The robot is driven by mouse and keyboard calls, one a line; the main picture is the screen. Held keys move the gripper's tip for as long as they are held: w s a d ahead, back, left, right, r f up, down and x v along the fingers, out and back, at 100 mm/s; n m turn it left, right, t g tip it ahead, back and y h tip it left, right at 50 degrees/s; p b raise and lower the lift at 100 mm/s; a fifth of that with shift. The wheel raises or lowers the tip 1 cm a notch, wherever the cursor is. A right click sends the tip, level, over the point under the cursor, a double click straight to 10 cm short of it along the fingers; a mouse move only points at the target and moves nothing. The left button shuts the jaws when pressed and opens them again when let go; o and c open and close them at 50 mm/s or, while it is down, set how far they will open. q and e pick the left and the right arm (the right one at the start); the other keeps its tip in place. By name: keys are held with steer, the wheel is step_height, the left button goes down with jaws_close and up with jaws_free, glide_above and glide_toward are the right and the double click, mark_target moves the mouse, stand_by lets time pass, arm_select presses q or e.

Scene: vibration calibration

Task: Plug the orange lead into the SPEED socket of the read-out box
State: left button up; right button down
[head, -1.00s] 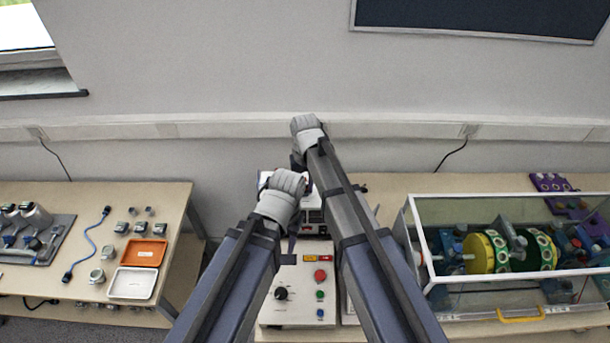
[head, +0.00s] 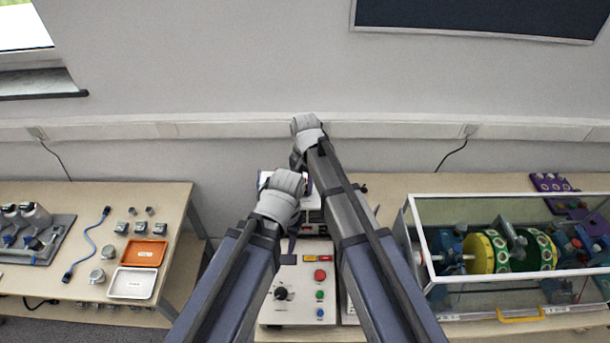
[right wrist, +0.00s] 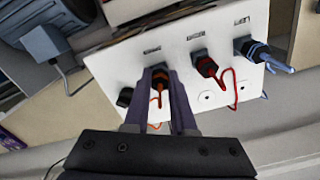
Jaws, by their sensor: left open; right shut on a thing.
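The read-out box's white panel (right wrist: 182,28) fills much of the right wrist view, with several sockets under small labels too blurred to read. My right gripper (right wrist: 161,82) is shut on the orange lead's plug (right wrist: 160,77). The plug is at the panel's leftmost labelled socket; how deep it sits cannot be told. Its orange cable loops between the fingers. A red plug (right wrist: 206,67) and a blue plug (right wrist: 251,48) sit in the other two labelled sockets. In the head view my left gripper (head: 291,246) is open and empty above the control box, partly hidden by its own wrist.
A control box (head: 296,306) with buttons and a knob stands in front. A clear-walled rig (head: 440,279) with green and yellow discs is at the right. The left table holds an orange tray (head: 145,253), a white tray (head: 132,284) and a blue cable (head: 88,245).

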steer(key=shift+m, duration=0.6)
steer(key=c, duration=0.7)
jaws_free()
steer(key=shift+o, duration=0.2)
steer(key=shift+r, duration=0.1)
steer(key=shift+r+p, duration=2.45)
steer(key=shift+p, duration=0.1)
steer(key=shift+f, duration=0.1)
